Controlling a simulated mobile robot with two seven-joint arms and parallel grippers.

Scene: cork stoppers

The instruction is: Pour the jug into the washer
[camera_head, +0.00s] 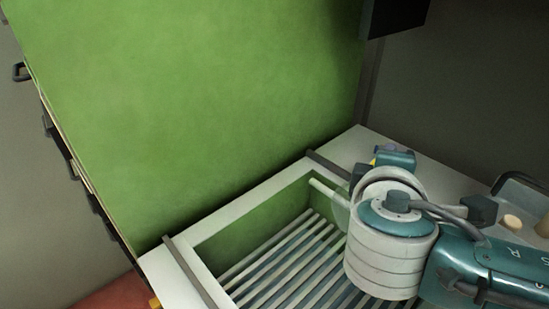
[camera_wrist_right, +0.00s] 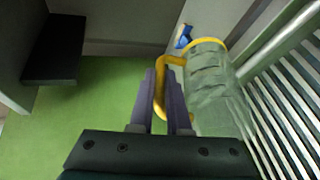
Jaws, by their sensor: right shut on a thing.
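The jug (camera_wrist_right: 208,85) is clear, with a yellow rim and yellow handle. In the right wrist view it is beside my right gripper (camera_wrist_right: 160,80), whose purple fingers are shut on the handle. It appears tilted; I cannot make out its contents. In the head view only a faint clear part of the jug (camera_head: 342,212) shows left of my right arm, which hides the rest. The washer (camera_head: 235,210) appears to be the white-rimmed basin with pale slats, below and beside the jug. My arm covers its right part. My left gripper is not in view.
A large green panel (camera_head: 200,90) rises behind the washer. Cork stoppers (camera_head: 512,221) lie in a dark-edged tray at the right. A small blue thing (camera_wrist_right: 183,37) is beyond the jug. A dark box (camera_wrist_right: 55,48) is at upper left in the wrist view.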

